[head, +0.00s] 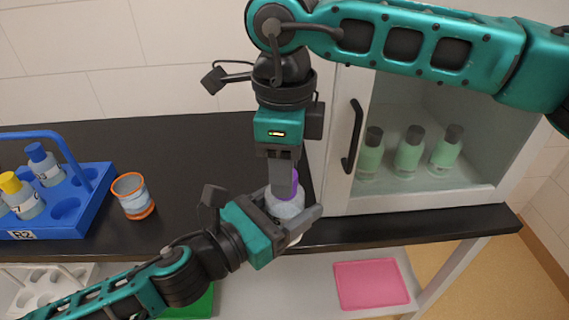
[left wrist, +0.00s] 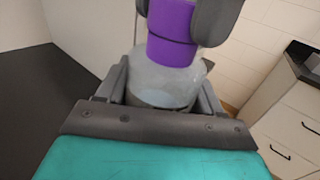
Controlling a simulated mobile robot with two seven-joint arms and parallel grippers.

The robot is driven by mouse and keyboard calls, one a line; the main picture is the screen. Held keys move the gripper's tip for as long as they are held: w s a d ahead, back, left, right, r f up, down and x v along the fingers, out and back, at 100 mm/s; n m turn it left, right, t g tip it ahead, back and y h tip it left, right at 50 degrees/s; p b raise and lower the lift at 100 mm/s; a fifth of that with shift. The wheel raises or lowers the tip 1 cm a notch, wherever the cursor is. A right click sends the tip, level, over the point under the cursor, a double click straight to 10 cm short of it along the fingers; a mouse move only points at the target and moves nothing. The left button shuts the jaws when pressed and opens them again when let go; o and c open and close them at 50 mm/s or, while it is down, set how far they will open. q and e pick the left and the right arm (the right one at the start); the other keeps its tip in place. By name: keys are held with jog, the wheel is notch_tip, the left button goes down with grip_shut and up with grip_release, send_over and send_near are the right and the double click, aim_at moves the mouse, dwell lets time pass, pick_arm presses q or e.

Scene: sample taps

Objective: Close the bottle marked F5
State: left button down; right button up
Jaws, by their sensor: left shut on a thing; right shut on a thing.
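A pale grey bottle (head: 286,206) is held upright near the front edge of the dark counter, in front of the cabinet. My left gripper (head: 292,217) is shut around its body. In the left wrist view the bottle (left wrist: 165,85) sits between the fingers. A purple cap (left wrist: 172,35) is at the bottle's top, and my right gripper (left wrist: 190,12) is shut on it from above. In the head view the purple cap (head: 288,186) is mostly hidden by the right gripper (head: 283,180). No F5 mark can be read on the bottle. I cannot tell whether the cap is fully seated.
A blue rack (head: 85,205) marked R2 holds bottles with blue and yellow caps at left. An orange-rimmed cup (head: 133,196) stands beside it. A cabinet with a black handle (head: 354,136) holds green bottles (head: 409,150). A pink tray (head: 370,284) lies on the lower shelf.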

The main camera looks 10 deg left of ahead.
jog(key=m, duration=0.4)
jog(key=o, duration=1.2)
jog(key=shift+o, duration=0.2)
notch_tip(320, 180, up, 12)
